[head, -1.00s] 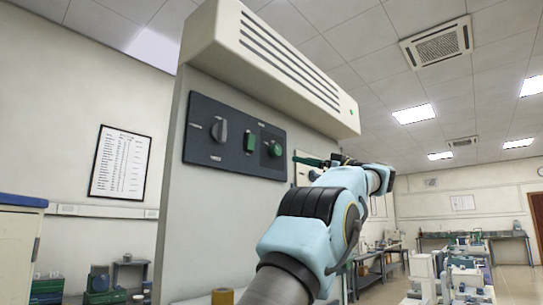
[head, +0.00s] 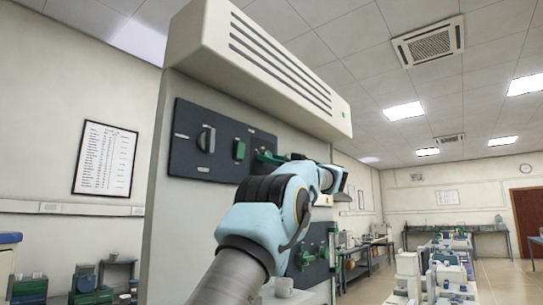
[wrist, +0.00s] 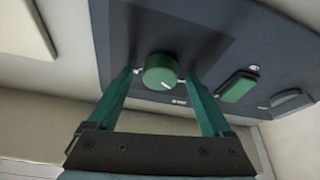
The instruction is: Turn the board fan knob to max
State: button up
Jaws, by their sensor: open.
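The board is a dark panel (head: 190,155) on the pale cabinet, with a black knob (head: 207,139) and a green rectangular switch (head: 239,150). A round green knob (wrist: 160,71) with a white pointer mark shows in the wrist view; I cannot read its label. My gripper (wrist: 159,75) is open, with one green finger on each side of this knob and gaps visible between. In the head view my gripper (head: 268,156) is at the panel's right end and hides the green knob. The green switch (wrist: 238,86) is right of the fingers in the wrist view.
A louvred hood (head: 270,65) juts out above the panel. Another dark panel with green parts (head: 315,258) is lower right, partly behind my arm. A white mug (head: 284,288) stands below. Benches with equipment line the room at right.

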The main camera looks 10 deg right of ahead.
jog(key=shift+c, duration=0.2)
grip_shut()
jog(key=shift+f, duration=0.1)
dwell(0.5)
jog(key=shift+b, duration=0.55)
